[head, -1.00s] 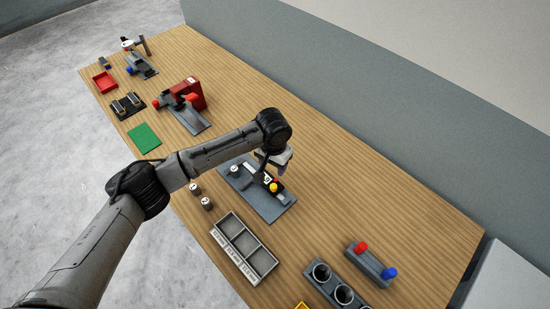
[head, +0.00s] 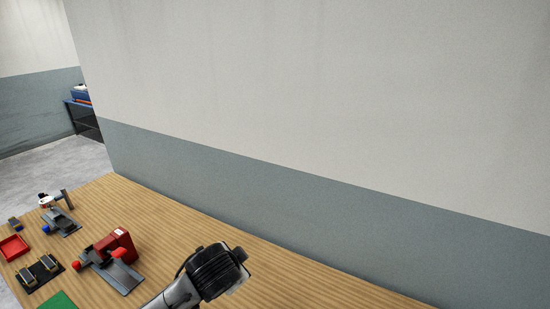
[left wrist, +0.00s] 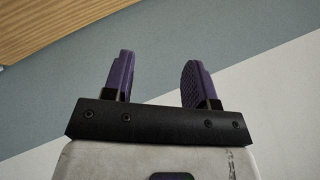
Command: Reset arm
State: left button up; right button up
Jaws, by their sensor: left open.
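My left arm comes up from the bottom of the head view, ending in a dark joint over the wooden table (head: 215,230). The fingers of my left gripper do not show clearly there. In the left wrist view my left gripper (left wrist: 160,80) is open, its two purple fingers apart with nothing between them. Beyond the fingers are the grey and white wall and a corner of the wooden table. My right gripper is in no view.
At the table's left stand a red device (head: 118,245), a red tray (head: 14,247), a black holder (head: 40,273), a grey fixture (head: 62,222) and a green mat (head: 58,301). The wall (head: 300,200) runs along the table's back edge. A dark bench (head: 85,118) stands far left.

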pick_arm(q)
jog(key=s+d+r+t+h, duration=0.1)
jog(key=s+r+t+h, duration=0.15)
jog(key=r, duration=0.25)
jog(key=s+a+f+n+t, duration=0.25)
jog(key=s+a, duration=0.25)
jog(key=s, duration=0.3)
jog(key=s+a+f+n+g+y, duration=0.1)
jog(key=s+a+f+n+g, duration=0.15)
jog(key=s+f, duration=0.7)
jog(key=s+a+f+n+g+y, duration=0.1)
jog(key=s+a+f+g, duration=0.25)
jog(key=s+f, duration=0.6)
jog(key=s+a+f+n+g+y, duration=0.15)
jog(key=s+f+g, duration=0.25)
jog(key=s+f, duration=0.55)
notch_tip(320, 180, up, 23)
jog(key=h+p, duration=0.1)
jog(key=p, duration=2)
jog(key=shift+s+f+p, duration=0.2)
jog(key=shift+s+p, duration=0.2)
jog(key=shift+a, duration=0.1)
